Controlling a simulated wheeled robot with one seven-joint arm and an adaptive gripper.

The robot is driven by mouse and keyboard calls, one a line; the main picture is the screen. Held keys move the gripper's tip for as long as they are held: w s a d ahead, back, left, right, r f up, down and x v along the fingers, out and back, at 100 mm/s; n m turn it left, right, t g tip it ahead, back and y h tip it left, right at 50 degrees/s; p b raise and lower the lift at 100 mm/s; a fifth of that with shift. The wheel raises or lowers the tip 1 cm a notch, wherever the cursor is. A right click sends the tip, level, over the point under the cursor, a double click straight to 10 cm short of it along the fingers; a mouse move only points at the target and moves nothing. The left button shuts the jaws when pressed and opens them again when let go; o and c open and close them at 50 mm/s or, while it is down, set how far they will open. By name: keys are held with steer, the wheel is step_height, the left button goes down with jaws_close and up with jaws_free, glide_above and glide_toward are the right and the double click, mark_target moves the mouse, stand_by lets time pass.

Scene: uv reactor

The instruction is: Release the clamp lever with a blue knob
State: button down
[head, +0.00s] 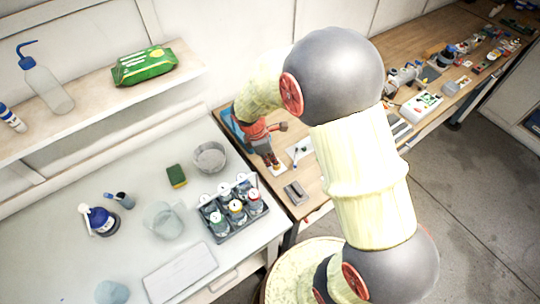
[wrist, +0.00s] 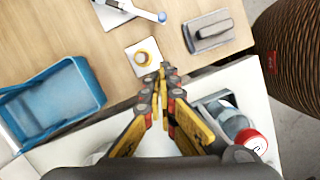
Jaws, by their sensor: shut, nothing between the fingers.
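The clamp lever (wrist: 138,9) lies at the top edge of the wrist view, a pale bar on a white plate that ends in a blue knob (wrist: 162,17). Its other end is cut off there. In the head view the clamp (head: 301,150) is a small pale shape on the wooden table, right of my gripper. My gripper (wrist: 165,70) is shut and empty, its fingertips together. In the head view my gripper (head: 272,163) points down over the table.
A blue tray (wrist: 88,85) is left of my gripper. A grey block (wrist: 210,32) lies to the right. A rack of capped bottles (head: 222,238) stands on the white bench near the table edge. A grey bowl (head: 209,158) is left of the table.

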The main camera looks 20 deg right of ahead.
steer(key=x, duration=0.5)
steer(key=shift+f+b, duration=0.25)
steer(key=shift+b, duration=0.05)
steer(key=shift+s+d+r, duration=0.15)
steer(key=shift+d, duration=0.8)
steer(key=shift+s+d+r, duration=0.15)
steer(key=shift+d, duration=0.8)
steer(key=shift+s+d, duration=0.1)
steer(key=shift+s, duration=0.05)
steer(key=shift+s+d+n+p, duration=0.1)
steer(key=shift+s+n+p, duration=0.05)
steer(key=shift+n+p, duration=0.25)
